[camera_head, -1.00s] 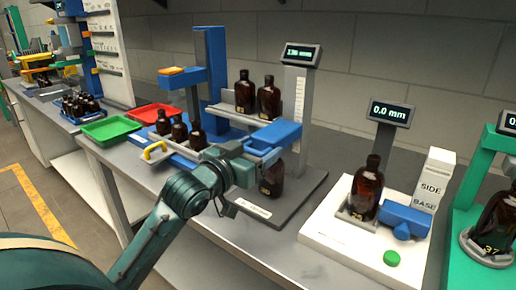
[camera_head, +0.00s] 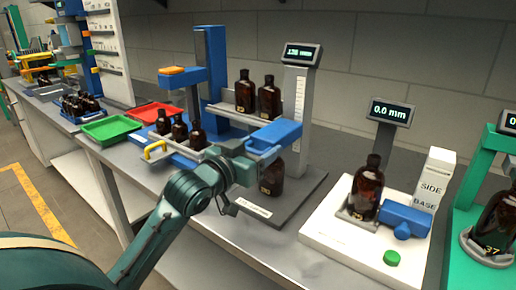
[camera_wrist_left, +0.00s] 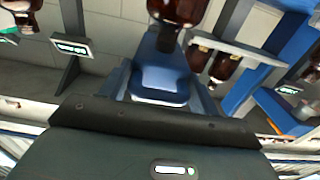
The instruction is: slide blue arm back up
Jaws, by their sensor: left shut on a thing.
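The blue arm (camera_head: 280,133) juts out from the white scaled column (camera_head: 295,95) of a height gauge. My left gripper (camera_head: 258,150) is shut on the blue arm's front end. In the left wrist view the blue arm (camera_wrist_left: 160,82) lies between the fingers. An amber bottle (camera_head: 271,180) stands on the gauge's base beneath the arm, partly hidden by my gripper. The gauge's display (camera_head: 302,53) shows a millimetre value too small to read surely. My right gripper is not in view.
Two amber bottles (camera_head: 245,92) stand on a grey shelf behind the arm. Several bottles (camera_head: 180,130) stand left, near green (camera_head: 110,128) and red (camera_head: 155,113) trays. A white gauge base (camera_head: 340,240) with a bottle and a 0.0 mm display (camera_head: 390,112) stands right.

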